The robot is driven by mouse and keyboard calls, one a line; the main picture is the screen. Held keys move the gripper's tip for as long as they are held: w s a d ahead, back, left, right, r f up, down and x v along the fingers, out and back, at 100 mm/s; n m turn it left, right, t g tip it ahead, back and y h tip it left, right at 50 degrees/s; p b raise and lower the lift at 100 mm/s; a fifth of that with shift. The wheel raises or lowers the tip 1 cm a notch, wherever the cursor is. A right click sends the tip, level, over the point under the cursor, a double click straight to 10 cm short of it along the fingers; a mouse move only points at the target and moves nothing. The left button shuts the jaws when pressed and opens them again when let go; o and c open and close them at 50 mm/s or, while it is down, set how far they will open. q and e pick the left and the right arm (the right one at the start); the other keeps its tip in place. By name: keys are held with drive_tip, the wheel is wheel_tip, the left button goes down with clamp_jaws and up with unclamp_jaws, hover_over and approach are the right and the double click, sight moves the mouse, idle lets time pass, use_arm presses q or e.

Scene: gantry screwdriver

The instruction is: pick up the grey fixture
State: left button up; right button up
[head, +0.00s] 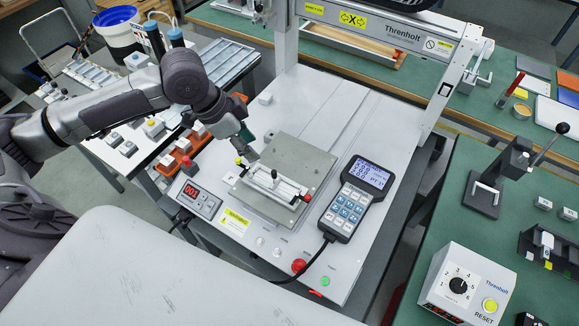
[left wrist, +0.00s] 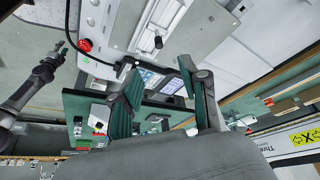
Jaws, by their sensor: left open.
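The grey fixture (head: 308,160) is a flat plate on the white bed of the gantry machine. On it sits a pale holder (head: 270,191) with a black knob in its middle and black-and-red clamps at its right end. A small yellow knob shows at its left. My left gripper (head: 246,146) is above and behind the holder's left end, apart from it. In the left wrist view its two green fingers (left wrist: 158,92) are spread with nothing between them. The fixture shows at the top there (left wrist: 150,30). My right gripper (left wrist: 60,47) seems to show small at the left.
A handheld keypad (head: 354,199) lies to the right of the fixture, its cable running forward. A red button (head: 298,265) and a display (head: 195,198) are at the bed's front. The gantry beam (head: 380,28) spans the back.

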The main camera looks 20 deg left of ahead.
sight(273, 171)
use_arm(q)
drive_tip(key=x, duration=0.7)
drive_tip(key=shift+s+d+f, duration=0.2)
drive_tip(key=shift+d+f, duration=0.05)
drive_tip(key=shift+w+d+f, duration=0.15)
drive_tip(key=shift+f, duration=0.3)
drive_tip(key=x, duration=0.5)
clamp_jaws()
use_arm(e)
drive_tip(key=shift+s+d+r, duration=0.15)
drive_tip(key=shift+s+r, duration=0.05)
drive_tip(key=shift+s, duration=0.65)
use_arm(q)
drive_tip(key=shift+w+r, duration=0.1)
drive_tip(key=shift+r, duration=0.05)
